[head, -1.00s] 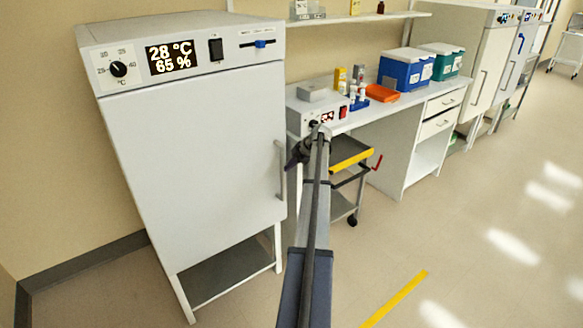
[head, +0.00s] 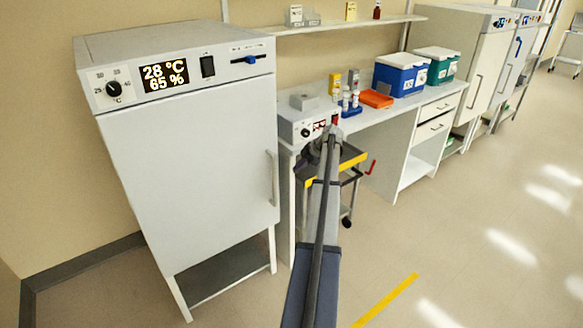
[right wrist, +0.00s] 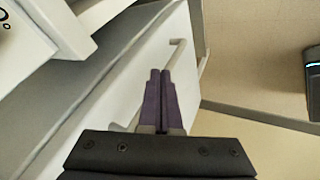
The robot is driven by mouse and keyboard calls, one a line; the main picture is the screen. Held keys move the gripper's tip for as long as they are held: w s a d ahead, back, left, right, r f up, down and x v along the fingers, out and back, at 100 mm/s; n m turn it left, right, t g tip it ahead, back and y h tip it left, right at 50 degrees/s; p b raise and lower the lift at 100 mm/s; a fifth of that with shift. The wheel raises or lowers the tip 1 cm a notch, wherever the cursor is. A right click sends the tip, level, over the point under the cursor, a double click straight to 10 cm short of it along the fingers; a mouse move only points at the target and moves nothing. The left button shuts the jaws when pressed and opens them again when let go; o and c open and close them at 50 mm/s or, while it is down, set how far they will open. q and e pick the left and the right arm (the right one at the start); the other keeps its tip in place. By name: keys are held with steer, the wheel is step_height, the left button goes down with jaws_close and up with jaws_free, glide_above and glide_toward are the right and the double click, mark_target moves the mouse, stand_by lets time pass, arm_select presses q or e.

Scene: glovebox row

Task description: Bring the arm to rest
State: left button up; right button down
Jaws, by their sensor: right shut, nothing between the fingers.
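My right arm reaches up the middle of the head view. Its gripper (head: 301,164) is small and dark there, partly hidden by the wrist, just right of the incubator handle (head: 272,178). In the right wrist view the two purple fingers (right wrist: 160,76) are pressed together with nothing between them. The pale bar handle (right wrist: 177,52) shows behind them; I cannot tell the exact gap. The white incubator (head: 190,170) has its door shut, and its display reads 28 °C and 65 %. My left gripper is not in view.
A bench (head: 395,122) stands right of the incubator, with a control box, an orange tray (head: 376,98), a blue cool box (head: 401,76) and a green one (head: 436,66). A cart (head: 345,170) with a yellow edge is under the bench, near my arm. Floor at right is clear.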

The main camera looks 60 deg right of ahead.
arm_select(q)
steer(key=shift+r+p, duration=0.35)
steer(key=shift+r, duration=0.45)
arm_select(e)
steer(key=shift+v, duration=1.05)
steer(key=shift+d, duration=0.1)
